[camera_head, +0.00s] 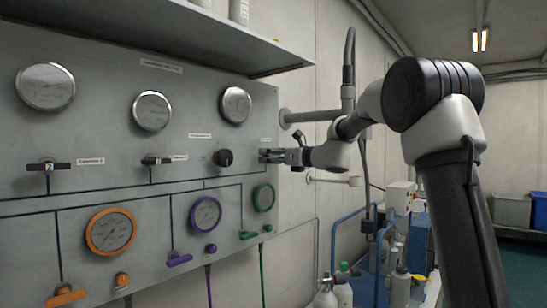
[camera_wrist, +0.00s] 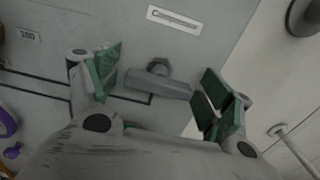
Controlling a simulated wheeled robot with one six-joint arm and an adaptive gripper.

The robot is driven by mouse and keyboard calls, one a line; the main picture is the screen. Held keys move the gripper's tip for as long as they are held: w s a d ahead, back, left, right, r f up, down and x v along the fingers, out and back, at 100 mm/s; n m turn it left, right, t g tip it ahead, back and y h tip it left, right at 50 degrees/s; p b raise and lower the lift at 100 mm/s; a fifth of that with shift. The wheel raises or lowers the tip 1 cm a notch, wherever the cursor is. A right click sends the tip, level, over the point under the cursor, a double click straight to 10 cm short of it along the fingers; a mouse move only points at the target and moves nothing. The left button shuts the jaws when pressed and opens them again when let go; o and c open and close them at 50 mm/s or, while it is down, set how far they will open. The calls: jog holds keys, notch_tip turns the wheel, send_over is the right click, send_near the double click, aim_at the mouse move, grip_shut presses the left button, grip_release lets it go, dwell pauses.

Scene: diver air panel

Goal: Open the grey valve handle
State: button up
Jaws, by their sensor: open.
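The grey valve handle (camera_wrist: 158,84) shows in the wrist view as a short bar on a round hub, mounted on the grey panel (camera_wrist: 110,25). It lies slightly tilted in the picture, between the two green-padded fingers of my gripper (camera_wrist: 163,73). The fingers are spread open, with a gap visible on each side of the handle. In the head view my gripper (camera_head: 282,156) is at the panel's right edge, right of the black round knob. The grey handle is mostly hidden by the gripper there.
The panel carries several gauges, including an orange-rimmed one (camera_head: 110,231), a purple-rimmed one (camera_head: 205,215) and a green-rimmed one (camera_head: 263,197). Black handles (camera_head: 48,166) and a black knob (camera_head: 223,158) sit to the left. A shelf (camera_head: 160,25) overhangs above. A pipe (camera_head: 310,116) juts out at right.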

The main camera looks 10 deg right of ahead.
jog(key=c, duration=1)
jog(key=shift+c, duration=0.2)
jog(key=shift+n, duration=0.3)
jog(key=n, duration=0.3)
jog(key=shift+n, duration=0.4)
jog(key=n, duration=0.3)
jog(key=shift+n, duration=0.3)
jog(key=n, duration=0.4)
jog(key=shift+f+n, duration=0.1)
jog(key=shift+n, duration=1.9)
